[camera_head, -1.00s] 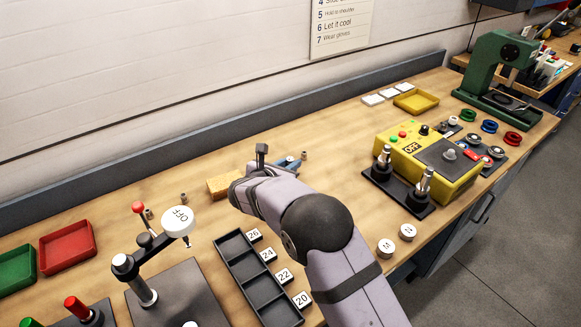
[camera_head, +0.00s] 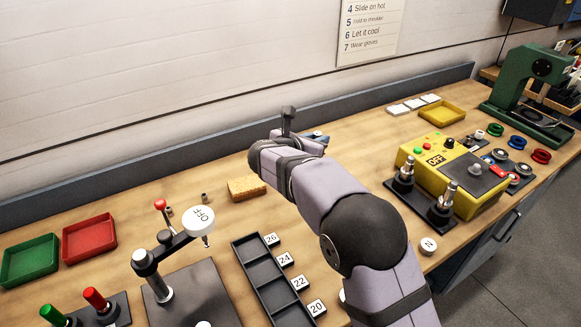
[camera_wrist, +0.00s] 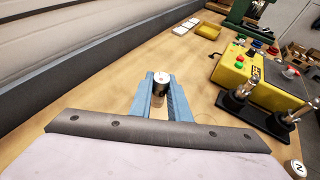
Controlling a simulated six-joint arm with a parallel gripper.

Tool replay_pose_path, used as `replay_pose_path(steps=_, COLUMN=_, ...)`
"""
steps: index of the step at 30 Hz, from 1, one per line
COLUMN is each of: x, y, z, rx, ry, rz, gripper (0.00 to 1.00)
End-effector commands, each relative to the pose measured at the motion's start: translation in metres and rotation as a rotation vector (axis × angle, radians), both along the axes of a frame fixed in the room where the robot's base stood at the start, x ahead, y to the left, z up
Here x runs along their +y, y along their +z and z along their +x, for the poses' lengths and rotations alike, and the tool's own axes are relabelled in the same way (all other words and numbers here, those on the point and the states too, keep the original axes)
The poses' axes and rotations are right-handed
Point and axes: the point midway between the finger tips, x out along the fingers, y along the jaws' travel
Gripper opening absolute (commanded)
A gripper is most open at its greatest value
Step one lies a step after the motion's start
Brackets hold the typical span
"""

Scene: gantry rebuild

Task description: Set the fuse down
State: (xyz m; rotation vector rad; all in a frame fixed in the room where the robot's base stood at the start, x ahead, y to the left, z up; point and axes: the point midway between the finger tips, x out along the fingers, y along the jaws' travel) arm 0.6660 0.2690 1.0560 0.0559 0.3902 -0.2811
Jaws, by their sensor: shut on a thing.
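The fuse (camera_wrist: 161,80), a short dark metallic cylinder with a pale round top, stands upright between the blue fingers of my gripper (camera_wrist: 160,88) in the wrist view. The gripper is shut on it. The fuse is over bare wooden bench, but I cannot tell its height above the wood.
A tan sponge-like block (camera_head: 247,188) lies left of my wrist. A black compartment tray (camera_head: 279,283) with number tags is in front. A yellow control box (camera_head: 452,175) with upright posts stands at right. Bench (camera_head: 350,145) right of my gripper is clear.

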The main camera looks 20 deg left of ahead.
Motion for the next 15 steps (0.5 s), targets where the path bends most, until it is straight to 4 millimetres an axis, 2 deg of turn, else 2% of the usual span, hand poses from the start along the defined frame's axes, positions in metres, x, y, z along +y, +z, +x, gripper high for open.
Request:
replay_pose_path(steps=1, x=-0.007, y=0.013, z=0.001, rx=-0.003, ry=-0.002, rz=0.002, gripper=0.0)
replay_pose_path(steps=3, x=-0.007, y=0.019, z=0.003, rx=-0.002, ry=0.039, rz=0.002, gripper=0.0)
replay_pose_path(steps=6, x=0.006, y=0.019, z=0.007, rx=0.0, ry=0.121, rz=0.0, gripper=0.0)
replay_pose_path(steps=10, x=0.033, y=0.015, z=0.007, rx=0.001, ry=0.262, rz=0.0, gripper=0.0)
replay_pose_path(steps=15, x=0.071, y=-0.002, z=0.0, rx=0.0, ry=0.436, rz=-0.001, gripper=0.0)
